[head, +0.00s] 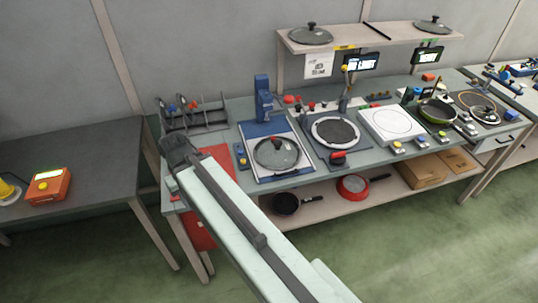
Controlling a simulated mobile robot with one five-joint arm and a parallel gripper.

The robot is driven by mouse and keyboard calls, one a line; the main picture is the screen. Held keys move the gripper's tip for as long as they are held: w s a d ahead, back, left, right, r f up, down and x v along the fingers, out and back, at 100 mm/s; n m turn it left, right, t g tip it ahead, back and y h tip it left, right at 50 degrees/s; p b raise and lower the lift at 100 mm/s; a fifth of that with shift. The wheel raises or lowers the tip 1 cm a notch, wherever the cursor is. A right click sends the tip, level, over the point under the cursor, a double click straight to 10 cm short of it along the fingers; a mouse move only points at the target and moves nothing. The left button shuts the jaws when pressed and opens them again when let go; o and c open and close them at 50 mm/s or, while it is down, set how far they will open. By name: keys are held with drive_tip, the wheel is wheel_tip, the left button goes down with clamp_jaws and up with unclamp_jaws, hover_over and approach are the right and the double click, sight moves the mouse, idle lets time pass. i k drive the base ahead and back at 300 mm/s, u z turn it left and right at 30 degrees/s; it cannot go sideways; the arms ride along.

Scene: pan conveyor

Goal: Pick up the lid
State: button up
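My arm reaches from the bottom right up to the bench's left front corner and ends in a dark joint. No gripper fingers show, so I cannot see whether they are open or shut.
The workbench (225,172) also holds a dark round plate station (335,131), a white station (391,124) and a green pan (438,111). A lower shelf bears a black pan (286,204), a red pan (353,187) and boxes. A dark table (85,165) stands at left.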

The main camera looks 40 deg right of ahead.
sight(284, 153)
drive_tip(key=u, duration=1.85)
drive_tip(key=k, duration=1.45)
drive_tip(key=z, duration=0.4)
drive_tip(key=i, duration=1)
drive_tip(key=u, duration=0.1)
